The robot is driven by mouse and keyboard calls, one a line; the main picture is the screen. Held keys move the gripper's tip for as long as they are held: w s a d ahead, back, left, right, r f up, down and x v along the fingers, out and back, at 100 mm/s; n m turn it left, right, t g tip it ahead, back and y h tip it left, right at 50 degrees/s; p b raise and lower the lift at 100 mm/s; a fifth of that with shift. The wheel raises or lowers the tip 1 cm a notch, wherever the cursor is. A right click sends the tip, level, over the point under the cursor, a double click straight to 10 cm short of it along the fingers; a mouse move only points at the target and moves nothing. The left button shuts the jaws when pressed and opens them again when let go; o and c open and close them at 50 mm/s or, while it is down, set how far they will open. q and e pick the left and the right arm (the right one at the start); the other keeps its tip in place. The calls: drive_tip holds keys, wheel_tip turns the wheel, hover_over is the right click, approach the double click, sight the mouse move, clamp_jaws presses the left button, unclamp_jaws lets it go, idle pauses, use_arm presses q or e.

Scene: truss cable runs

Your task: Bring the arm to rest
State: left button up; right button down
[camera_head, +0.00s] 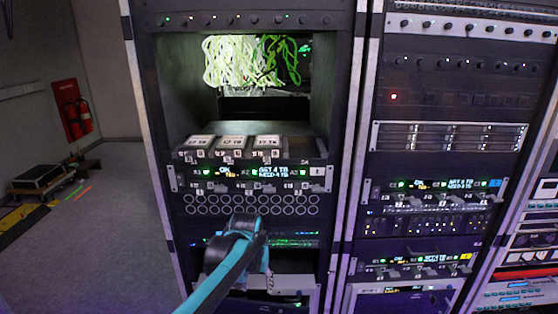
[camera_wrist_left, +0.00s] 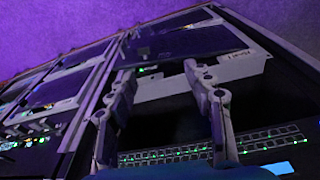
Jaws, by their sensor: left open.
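My left arm (camera_head: 222,275), dark with teal parts, reaches up from the bottom of the head view in front of the middle rack. My left gripper (camera_head: 268,280) is mostly hidden behind the arm there, low in front of the rack. In the left wrist view my left gripper (camera_wrist_left: 158,72) shows two grey fingers spread apart with nothing between them. Beyond the fingers is a pale panel (camera_wrist_left: 160,86) over a dark opening. I cannot tell whether the fingertips touch it. My right gripper is in neither view.
The middle rack (camera_head: 150,150) holds three grey-topped boxes (camera_head: 232,146) on a shelf, with pale and green cable bundles (camera_head: 240,62) above. A second rack (camera_head: 450,80) stands to its right. Open floor (camera_head: 110,220) lies left, with a low dark case (camera_head: 42,180) farther back.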

use_arm(q)
drive_tip(key=s+a+r+t, duration=0.1)
drive_tip(key=s+a+r, duration=0.2)
drive_tip(key=s, duration=0.3)
drive_tip(key=s+a+r+t, duration=0.1)
drive_tip(key=s+a+r, duration=0.1)
drive_tip(key=s+a, duration=0.3)
drive_tip(key=s+a+f+t, duration=0.1)
drive_tip(key=s, duration=0.5)
drive_tip(key=s+a+f+n+t, duration=0.1)
drive_tip(key=s+a+f+t, duration=0.1)
drive_tip(key=s, duration=0.4)
drive_tip(key=shift+s+a+f+y, duration=0.15)
drive_tip(key=shift+s+f+y, duration=0.1)
drive_tip(key=shift+s+y, duration=0.05)
